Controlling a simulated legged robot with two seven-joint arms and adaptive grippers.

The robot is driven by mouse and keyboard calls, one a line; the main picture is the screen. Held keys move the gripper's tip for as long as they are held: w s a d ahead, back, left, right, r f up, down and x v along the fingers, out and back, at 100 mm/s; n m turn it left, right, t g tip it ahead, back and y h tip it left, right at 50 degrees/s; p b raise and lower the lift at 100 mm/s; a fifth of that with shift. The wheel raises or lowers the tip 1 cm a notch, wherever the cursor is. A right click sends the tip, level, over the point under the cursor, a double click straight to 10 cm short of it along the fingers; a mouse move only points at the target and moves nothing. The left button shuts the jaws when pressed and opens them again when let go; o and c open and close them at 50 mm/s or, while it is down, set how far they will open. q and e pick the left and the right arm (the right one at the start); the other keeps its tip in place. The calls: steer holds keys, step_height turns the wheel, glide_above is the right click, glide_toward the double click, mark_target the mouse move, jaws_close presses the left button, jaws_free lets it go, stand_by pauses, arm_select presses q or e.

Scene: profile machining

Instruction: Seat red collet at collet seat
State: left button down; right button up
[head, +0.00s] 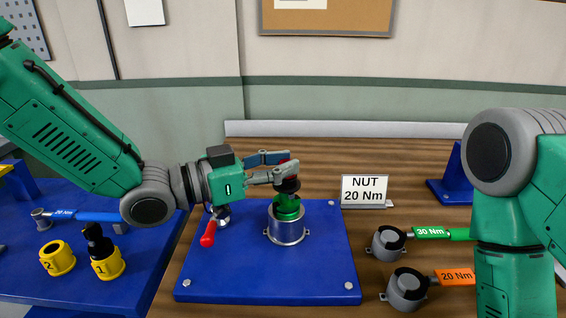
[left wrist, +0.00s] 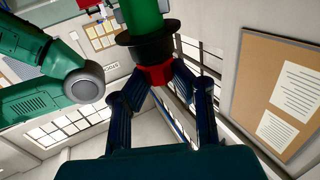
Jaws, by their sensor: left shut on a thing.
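My left gripper (head: 286,172) is shut on the red collet (left wrist: 155,75), above the blue plate (head: 215,275). The collet's dark red and black part (head: 290,184) shows just below the fingers in the head view. In the left wrist view a black disc (left wrist: 148,42) and a green cylinder (left wrist: 145,14) show beyond the red part. Below the collet, a green piece (head: 287,204) stands in the mouth of a silver cylindrical holder (head: 286,230). I cannot tell whether the collet touches or is fully down. My right gripper is out of view.
Yellow holders 1 (head: 108,265) and 2 (head: 57,259) stand left; holder 1 has a black piece. A red-handled clamp (head: 208,233) is beside the silver holder. Green 30 Nm (head: 432,233) and orange 20 Nm (head: 455,277) wrenches lie right. A NUT 20 Nm sign (head: 364,189) stands behind.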

arm_select(q)
steer(key=c, duration=1.3)
jaws_free()
steer(key=shift+f, duration=0.1)
steer(key=shift+c, duration=0.2)
steer(key=shift+s+a, duration=0.15)
steer(key=shift+a, duration=0.2)
steer(key=v, duration=1.1)
steer(key=shift+a, duration=0.2)
steer(key=shift+d, duration=0.1)
